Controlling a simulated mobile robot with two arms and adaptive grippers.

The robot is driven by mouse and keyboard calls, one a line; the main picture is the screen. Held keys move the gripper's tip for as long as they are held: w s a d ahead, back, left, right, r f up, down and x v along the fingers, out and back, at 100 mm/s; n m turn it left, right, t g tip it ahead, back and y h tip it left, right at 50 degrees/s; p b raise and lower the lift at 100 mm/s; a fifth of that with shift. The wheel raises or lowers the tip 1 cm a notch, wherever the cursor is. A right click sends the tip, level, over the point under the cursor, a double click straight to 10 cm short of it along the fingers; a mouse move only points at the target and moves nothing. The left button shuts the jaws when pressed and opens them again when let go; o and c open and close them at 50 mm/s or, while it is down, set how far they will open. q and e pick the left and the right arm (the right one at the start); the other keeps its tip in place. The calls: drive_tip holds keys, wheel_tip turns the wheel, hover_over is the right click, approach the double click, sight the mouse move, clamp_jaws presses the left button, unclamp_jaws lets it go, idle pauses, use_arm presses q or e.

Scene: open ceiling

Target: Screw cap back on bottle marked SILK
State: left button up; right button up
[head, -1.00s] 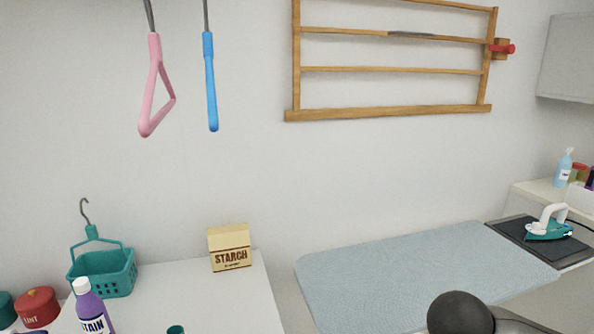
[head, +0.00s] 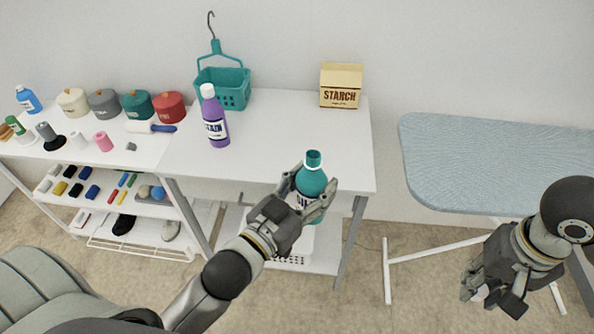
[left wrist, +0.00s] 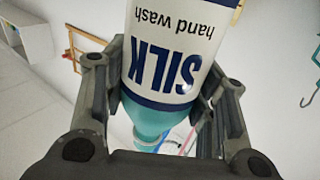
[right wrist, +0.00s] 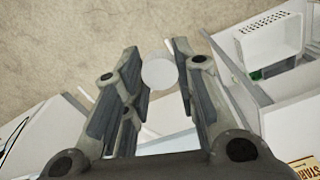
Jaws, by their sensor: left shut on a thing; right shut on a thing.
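The SILK bottle (head: 311,181) is teal with a white label and an uncapped teal neck at the top. My left gripper (head: 311,202) is shut around its body near the table's front edge; I cannot tell whether its base touches anything. The label reads SILK, hand wash, upside down in the left wrist view (left wrist: 165,60). My right gripper (head: 490,298) is shut on a round white cap (right wrist: 159,72), off to the right and apart from the bottle. In the head view the cap shows only as a small pale patch between the fingers.
A purple STAIN bottle (head: 216,130), teal basket (head: 222,90) and STARCH box (head: 341,88) stand on the white table (head: 270,130). Several lidded pots stand at the left. The ironing board (head: 480,160) is at the right, with floor between it and the table.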

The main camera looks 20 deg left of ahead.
use_arm(q)
drive_tip(key=s+d+f+m+g+h, duration=0.1)
drive_tip(key=d+m+g+h, duration=0.2)
drive_tip(key=d+m+h, duration=0.2)
drive_tip(key=d+h, duration=0.2)
drive_tip(key=d, duration=0.1)
drive_tip(key=shift+d+g, duration=0.3)
drive_tip(key=shift+d, duration=0.05)
drive_tip(key=shift+s+f, duration=0.1)
use_arm(e)
drive_tip(key=w+a+r+m, duration=0.3)
drive_tip(key=a+r, duration=0.6)
drive_tip(key=a, duration=0.3)
drive_tip(key=w+a+r+m, duration=0.2)
drive_tip(key=w+a+r, duration=0.1)
drive_tip(key=a+r, duration=0.6)
drive_tip(key=a, duration=0.3)
drive_tip(key=shift+r+m, duration=0.15)
drive_tip(key=shift+m, duration=0.25)
drive_tip(key=shift+f, duration=2.05)
drive_tip(key=shift+f, duration=0.9)
